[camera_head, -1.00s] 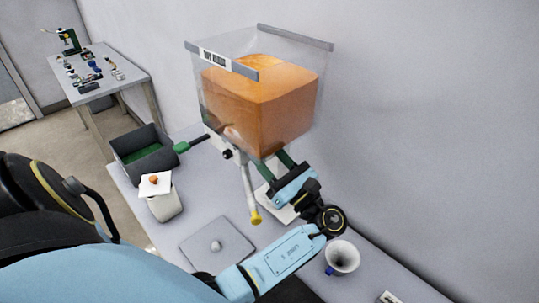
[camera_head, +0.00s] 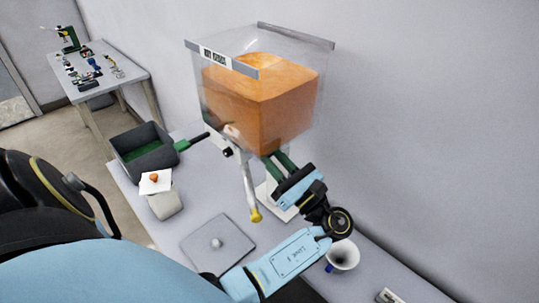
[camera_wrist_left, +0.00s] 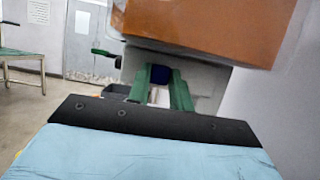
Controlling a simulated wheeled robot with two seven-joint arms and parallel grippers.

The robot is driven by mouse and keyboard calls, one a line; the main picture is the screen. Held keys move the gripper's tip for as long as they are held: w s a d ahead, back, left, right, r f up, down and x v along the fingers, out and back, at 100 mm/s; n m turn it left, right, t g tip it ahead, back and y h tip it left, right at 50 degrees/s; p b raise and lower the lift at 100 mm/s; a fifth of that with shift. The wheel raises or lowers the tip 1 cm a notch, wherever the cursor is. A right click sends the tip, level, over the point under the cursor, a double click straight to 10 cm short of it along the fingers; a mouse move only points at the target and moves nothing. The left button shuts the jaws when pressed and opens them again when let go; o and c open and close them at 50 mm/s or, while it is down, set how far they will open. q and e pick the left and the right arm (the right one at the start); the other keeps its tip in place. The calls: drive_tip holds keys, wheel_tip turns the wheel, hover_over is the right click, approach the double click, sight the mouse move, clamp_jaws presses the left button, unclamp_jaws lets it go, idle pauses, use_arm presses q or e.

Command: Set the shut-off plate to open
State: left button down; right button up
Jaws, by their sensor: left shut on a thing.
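A clear hopper (camera_head: 215,108) filled with orange material stands against the wall, with a pale spout (camera_head: 248,180) with a yellow tip below it. My left gripper (camera_head: 272,157) is just under the hopper. In the left wrist view, its green fingers (camera_wrist_left: 160,80) are closed on a dark blue tab (camera_wrist_left: 161,74) in front of a grey plate (camera_wrist_left: 205,82), beneath the orange block. I cannot tell for sure whether this tab belongs to the shut-off plate. Its far side is hidden by the fingers. My right gripper is not in view.
A dark bin (camera_head: 128,143) with a green inside and a green handle (camera_head: 184,145) stand to the left. A pale canister (camera_head: 165,206), a grey square plate (camera_head: 235,238) and a white cup (camera_head: 344,256) are on the bench. A side table (camera_head: 140,80) is behind.

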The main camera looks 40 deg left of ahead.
use_arm(q)
drive_tip(key=shift+d, duration=0.8)
drive_tip(key=c, duration=1.6)
unclamp_jaws()
drive_tip(key=shift+d, duration=0.1)
drive_tip(key=o, duration=0.4)
drive_tip(key=shift+d, duration=0.1)
drive_tip(key=shift+c, duration=0.2)
